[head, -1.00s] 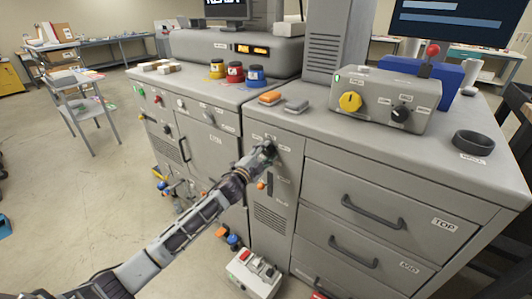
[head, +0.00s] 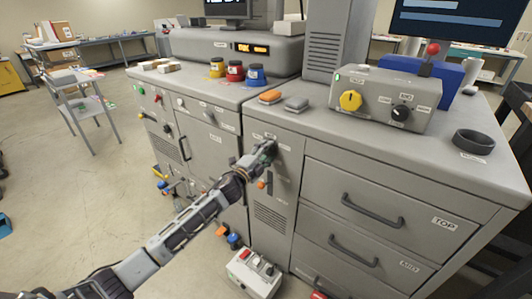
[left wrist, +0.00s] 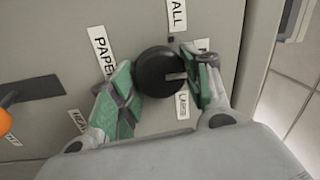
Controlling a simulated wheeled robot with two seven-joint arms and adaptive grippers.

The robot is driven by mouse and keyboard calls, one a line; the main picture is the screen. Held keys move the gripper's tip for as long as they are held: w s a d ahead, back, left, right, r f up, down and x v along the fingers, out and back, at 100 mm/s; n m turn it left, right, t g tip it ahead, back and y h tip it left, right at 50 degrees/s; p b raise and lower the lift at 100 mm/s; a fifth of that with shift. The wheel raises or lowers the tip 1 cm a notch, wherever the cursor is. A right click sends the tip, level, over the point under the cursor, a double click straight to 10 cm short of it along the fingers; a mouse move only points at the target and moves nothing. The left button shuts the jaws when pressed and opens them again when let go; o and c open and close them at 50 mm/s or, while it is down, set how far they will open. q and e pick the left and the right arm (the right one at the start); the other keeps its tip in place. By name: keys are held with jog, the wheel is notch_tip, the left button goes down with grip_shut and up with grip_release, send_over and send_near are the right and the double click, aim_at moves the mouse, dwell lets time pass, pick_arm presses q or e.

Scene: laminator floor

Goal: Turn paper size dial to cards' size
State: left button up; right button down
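The black round paper size dial (left wrist: 160,72) sits on the grey cabinet front in the left wrist view. Its pale pointer mark faces right in that picture. Labels around it read "PAPER" (left wrist: 103,50) and, cut off by the frame, "ALL" (left wrist: 178,15); another lies below right, and one at right is partly hidden by a finger. My left gripper (left wrist: 160,82) has a green-padded finger on each side of the dial, and both seem to touch it.
An orange knob (left wrist: 4,122) and a dark slot are left of the dial in the wrist view. Drawers with dark handles (head: 372,211) are right of the panel. A control box (head: 385,100) stands on top. A small red-button box (head: 254,272) is on the floor below.

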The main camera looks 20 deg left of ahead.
pick_arm(q)
jog(key=o, duration=0.4)
jog(key=shift+f, duration=0.1)
jog(key=shift+s, duration=0.15)
jog(key=shift+v, duration=5.85)
